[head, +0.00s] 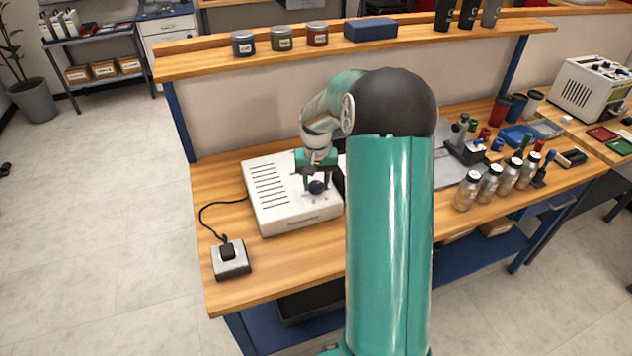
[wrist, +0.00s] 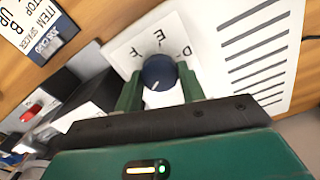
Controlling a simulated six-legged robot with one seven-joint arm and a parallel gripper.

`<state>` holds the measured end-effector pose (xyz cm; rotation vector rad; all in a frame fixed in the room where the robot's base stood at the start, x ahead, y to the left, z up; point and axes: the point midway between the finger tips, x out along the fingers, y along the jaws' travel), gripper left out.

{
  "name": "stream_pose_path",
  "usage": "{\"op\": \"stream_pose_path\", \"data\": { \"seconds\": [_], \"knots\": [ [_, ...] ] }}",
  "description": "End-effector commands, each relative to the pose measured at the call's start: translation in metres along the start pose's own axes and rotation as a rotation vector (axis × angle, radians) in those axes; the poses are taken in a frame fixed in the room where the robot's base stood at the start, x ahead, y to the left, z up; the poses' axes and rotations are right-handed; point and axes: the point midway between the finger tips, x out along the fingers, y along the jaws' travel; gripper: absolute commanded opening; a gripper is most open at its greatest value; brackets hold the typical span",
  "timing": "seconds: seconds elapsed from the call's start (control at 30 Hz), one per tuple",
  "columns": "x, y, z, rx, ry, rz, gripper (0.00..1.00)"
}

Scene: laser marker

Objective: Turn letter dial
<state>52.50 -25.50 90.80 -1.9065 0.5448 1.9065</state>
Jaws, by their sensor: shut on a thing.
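The letter dial (wrist: 159,72) is a dark blue round knob with a white pointer line, on the white top of the laser marker. Letters such as F, E and D show around it in the wrist view. In the head view the dial (head: 317,187) sits near the front of the white machine (head: 270,207). My gripper (wrist: 160,88) is shut on the dial, with one green finger on each side of it. In the head view my gripper (head: 316,178) reaches down over the machine, and my arm hides the machine's right side.
A small grey box with a black plug (head: 230,258) stands at the bench's left front, cabled to the machine. Several glass bottles (head: 490,185) stand on the right. A shelf with tins (head: 281,38) runs above. In the wrist view a sign (wrist: 40,25) and red button (wrist: 31,112) show.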

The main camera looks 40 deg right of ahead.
Motion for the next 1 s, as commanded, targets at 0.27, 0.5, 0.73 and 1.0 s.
{"op": "stream_pose_path", "data": {
  "seconds": [0.27,0.5,0.73,1.0],
  "knots": [
    [-0.0001,-0.0001,0.0000,-0.254,0.000,0.000,0.17],
    [0.0000,0.0002,0.0000,-0.430,0.000,0.000,0.17],
    [0.0000,0.0002,0.0000,-0.527,0.000,0.000,0.17],
    [0.0000,0.0003,0.0000,-0.565,0.000,0.000,0.17]
  ]
}}
